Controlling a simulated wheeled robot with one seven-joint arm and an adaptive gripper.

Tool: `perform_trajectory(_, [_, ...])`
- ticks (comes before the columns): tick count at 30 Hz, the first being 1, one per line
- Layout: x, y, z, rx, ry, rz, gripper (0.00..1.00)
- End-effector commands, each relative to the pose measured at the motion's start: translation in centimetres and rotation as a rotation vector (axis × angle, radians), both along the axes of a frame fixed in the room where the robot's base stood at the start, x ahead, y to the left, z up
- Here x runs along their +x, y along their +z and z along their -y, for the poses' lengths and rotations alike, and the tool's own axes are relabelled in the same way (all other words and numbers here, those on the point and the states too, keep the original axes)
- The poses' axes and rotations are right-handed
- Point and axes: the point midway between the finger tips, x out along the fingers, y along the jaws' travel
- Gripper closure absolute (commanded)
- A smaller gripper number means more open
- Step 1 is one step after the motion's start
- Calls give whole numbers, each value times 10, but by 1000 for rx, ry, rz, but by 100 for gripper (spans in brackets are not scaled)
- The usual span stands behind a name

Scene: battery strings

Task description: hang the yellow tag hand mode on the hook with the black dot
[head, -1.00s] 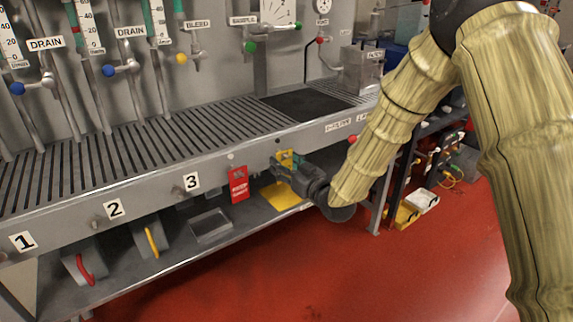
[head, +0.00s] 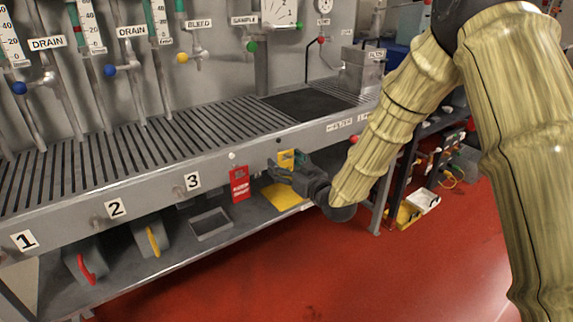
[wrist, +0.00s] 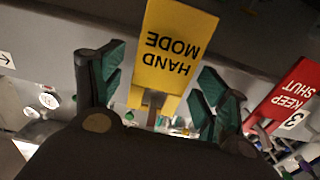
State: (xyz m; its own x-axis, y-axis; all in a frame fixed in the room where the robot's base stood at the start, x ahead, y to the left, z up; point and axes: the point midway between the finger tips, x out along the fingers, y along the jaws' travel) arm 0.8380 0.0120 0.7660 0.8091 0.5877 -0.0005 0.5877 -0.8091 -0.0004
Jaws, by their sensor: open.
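The yellow HAND MODE tag (head: 286,159) is at the front rail of the bench, right of the red tag. In the wrist view the yellow tag (wrist: 172,52) appears upside down, between and beyond the spread fingers. My gripper (head: 277,172) is open at the tag, and its fingers cover the tag's lower part in the head view. In the wrist view my gripper (wrist: 158,88) shows green pads apart on both sides of the tag, with no clear grip.
A red KEEP SHUT tag (head: 239,184) hangs on the rail to the left, under a white dot (head: 232,155). Rail labels 1, 2 and 3 (head: 193,181) are further left. A grey tray (head: 211,224) and a yellow piece (head: 283,196) lie on the lower shelf. The red floor in front is clear.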

Motion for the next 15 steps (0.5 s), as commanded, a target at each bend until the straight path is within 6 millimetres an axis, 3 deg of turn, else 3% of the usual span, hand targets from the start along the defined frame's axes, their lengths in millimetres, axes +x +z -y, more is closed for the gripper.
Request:
perform_trajectory(8, [-14, 0, 11, 0, 0, -1, 26])
perform_trajectory(15, [-49, 0, 36, 0, -1, -3, 26])
